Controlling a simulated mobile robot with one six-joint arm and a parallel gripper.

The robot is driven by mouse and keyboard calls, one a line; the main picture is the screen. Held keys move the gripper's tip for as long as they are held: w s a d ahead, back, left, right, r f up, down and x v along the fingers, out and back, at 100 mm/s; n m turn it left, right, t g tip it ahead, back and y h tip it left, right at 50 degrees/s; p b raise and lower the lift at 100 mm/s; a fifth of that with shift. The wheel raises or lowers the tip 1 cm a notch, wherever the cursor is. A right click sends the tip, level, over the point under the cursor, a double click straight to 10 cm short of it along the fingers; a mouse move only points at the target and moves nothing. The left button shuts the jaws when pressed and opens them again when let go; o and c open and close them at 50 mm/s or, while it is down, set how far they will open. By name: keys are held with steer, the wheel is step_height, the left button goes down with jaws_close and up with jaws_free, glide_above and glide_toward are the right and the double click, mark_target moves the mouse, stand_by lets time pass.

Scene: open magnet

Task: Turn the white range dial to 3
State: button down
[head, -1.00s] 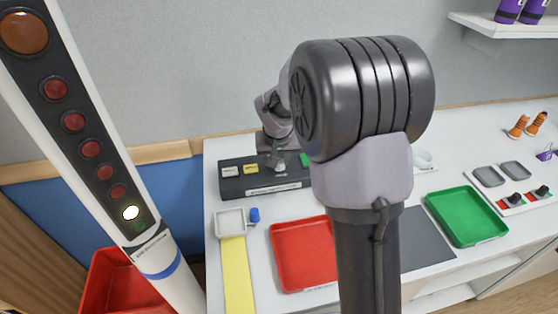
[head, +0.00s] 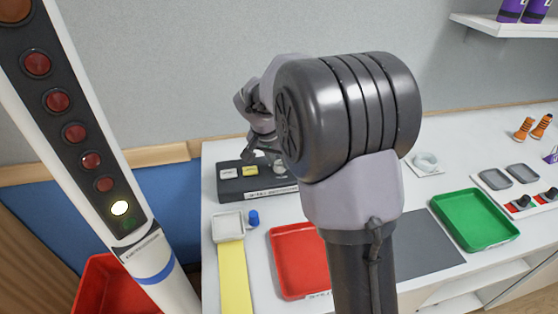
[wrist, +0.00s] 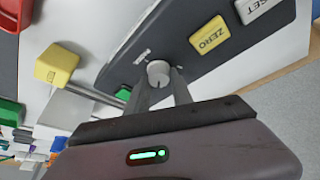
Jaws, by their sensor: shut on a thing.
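The white range dial (wrist: 157,69) sits on the dark control panel (wrist: 130,45) in the wrist view. My gripper (wrist: 160,82) reaches it from below in that view, and its two fingers are shut on the dial, one on each side. A small label shows beside the dial, too small to read, so I cannot tell its setting. In the head view the panel (head: 228,187) stands at the back left of the white table.
The panel also carries a yellow ZERO button (wrist: 209,36), a white RESET button (wrist: 255,8) and a green button (wrist: 123,92).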

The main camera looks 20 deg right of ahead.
steer(key=c, duration=1.1)
jaws_free()
steer(key=p+v, duration=0.6)
steer(key=v, duration=1.1)
steer(key=shift+a+r+p, duration=0.1)
steer(key=shift+r+p, duration=0.05)
steer(key=shift+p, duration=0.15)
steer(key=s+a+n+t+y, duration=0.1)
steer(key=s+a, duration=0.2)
steer(key=s, duration=0.5)
steer(key=s+a+n+t+y, duration=0.1)
steer(key=s+a+n+y, duration=0.1)
steer(key=s, duration=0.7)
steer(key=s+a+n+y, duration=0.1)
steer(key=s+a+y, duration=0.1)
steer(key=s+a, duration=0.3)
steer(key=shift+s+r+t, duration=0.15)
steer(key=shift+s+t, duration=0.25)
steer(key=shift+s, duration=1.6)
